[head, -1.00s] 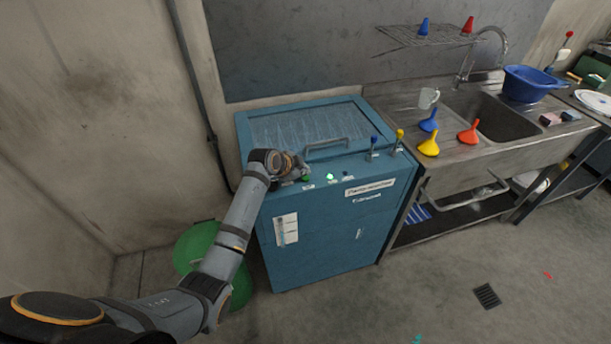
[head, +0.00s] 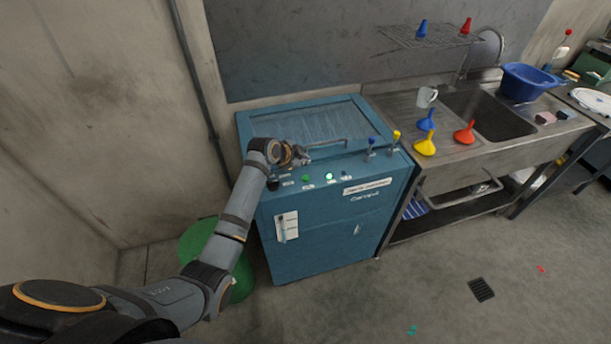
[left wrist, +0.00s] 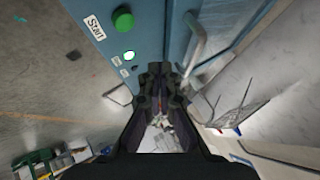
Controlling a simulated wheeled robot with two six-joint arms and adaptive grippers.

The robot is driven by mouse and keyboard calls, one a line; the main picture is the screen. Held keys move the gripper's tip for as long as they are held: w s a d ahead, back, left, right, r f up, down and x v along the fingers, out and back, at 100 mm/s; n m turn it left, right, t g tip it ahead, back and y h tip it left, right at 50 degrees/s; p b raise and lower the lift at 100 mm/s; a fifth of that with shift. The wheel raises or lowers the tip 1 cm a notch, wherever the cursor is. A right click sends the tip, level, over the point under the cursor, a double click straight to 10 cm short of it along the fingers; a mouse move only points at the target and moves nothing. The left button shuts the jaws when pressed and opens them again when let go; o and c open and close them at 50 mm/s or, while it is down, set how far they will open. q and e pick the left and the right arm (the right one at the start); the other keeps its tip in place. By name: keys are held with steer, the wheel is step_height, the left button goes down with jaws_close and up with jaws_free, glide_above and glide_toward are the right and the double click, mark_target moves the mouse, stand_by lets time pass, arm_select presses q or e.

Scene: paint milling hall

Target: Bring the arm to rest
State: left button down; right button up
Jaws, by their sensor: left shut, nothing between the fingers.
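My left gripper (head: 301,156) is shut and empty. It hovers over the front part of the blue machine (head: 325,240), close to the left end of the lid handle (head: 326,144). In the left wrist view its fingers (left wrist: 157,80) are together. The green button (head: 306,178) on the control strip is clear of the gripper; in the left wrist view the green button (left wrist: 122,19) stands beside a "Start" label (left wrist: 94,26). A lamp (head: 329,176) on the strip glows pale green. My right gripper is not in view.
Levers with a blue knob (head: 371,141) and a yellow knob (head: 396,135) stand at the machine's right. A steel sink (head: 495,118) with several funnels and a mug (head: 426,97) adjoins it. A green bin (head: 196,238) stands at the left.

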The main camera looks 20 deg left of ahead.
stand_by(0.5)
arm_select(q)
steer(key=s+a+f+n+g+y, duration=0.15)
steer(key=s+f+n, duration=0.35)
steer(key=s, duration=0.9)
steer(key=s+a+n+g+y, duration=0.3)
steer(key=s+n, duration=0.4)
steer(key=s, duration=1.4)
step_height(320, 180, down, 28)
steer(key=s+a+g+b, duration=0.2)
steer(key=s, duration=0.1)
steer(key=s+a+f+b, duration=0.1)
steer(key=s+f+b, duration=0.1)
steer(key=s+f, duration=1.6)
steer(key=shift+s+a+n+g, duration=0.2)
steer(key=shift+a+n+g, duration=0.1)
steer(key=shift+g, duration=0.15)
steer(key=shift+f+h, duration=0.1)
steer(key=shift+h, duration=0.15)
